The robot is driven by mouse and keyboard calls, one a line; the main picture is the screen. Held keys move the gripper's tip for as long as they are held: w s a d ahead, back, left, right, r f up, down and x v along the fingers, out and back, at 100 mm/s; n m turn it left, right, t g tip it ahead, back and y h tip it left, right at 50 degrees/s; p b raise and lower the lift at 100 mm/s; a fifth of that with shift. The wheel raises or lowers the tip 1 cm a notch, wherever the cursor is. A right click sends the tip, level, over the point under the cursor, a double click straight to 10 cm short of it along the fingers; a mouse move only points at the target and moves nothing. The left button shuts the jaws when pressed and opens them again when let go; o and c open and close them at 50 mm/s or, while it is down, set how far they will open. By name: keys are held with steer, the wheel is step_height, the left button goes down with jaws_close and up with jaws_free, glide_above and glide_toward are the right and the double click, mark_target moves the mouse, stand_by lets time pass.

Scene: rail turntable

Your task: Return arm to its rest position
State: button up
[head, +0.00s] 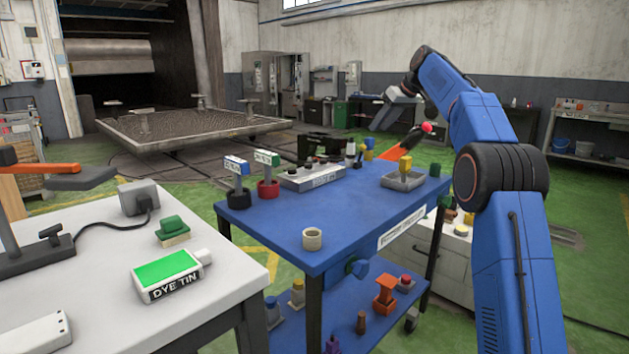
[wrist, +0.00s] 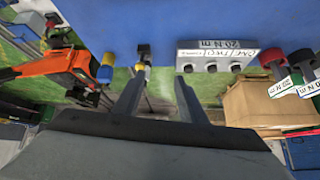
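My blue arm rises on the right of the head view and bends over at the top. My gripper (head: 383,117) hangs at its far end, above and behind the far right side of the blue cart (head: 345,225). In the wrist view my gripper (wrist: 157,90) shows two grey fingers spread apart, with nothing held between them. The cart top appears along the upper edge of that view.
The cart carries a grey socket block (head: 312,176), a grey tray (head: 403,181), a beige cup (head: 312,239) and upright tools. A white table (head: 100,285) holds a dye tin (head: 167,273).

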steer(key=s+d+f+m+h, duration=0.1)
steer(key=s+f+m, duration=0.1)
steer(key=s, duration=1.5)
steer(key=s+d+f+m+h, duration=0.1)
steer(key=s+f+m+h, duration=0.1)
steer(key=s, duration=1.6)
steer(key=s+d+f+m+h, duration=0.1)
steer(key=s+f, duration=1.2)
steer(key=s, duration=0.4)
steer(key=s+d+f+m+g, duration=0.1)
steer(key=s+f, duration=1.1)
steer(key=s, duration=0.5)
steer(key=shift+d+f+m+h, duration=0.35)
steer(key=shift+f+m+h, duration=0.05)
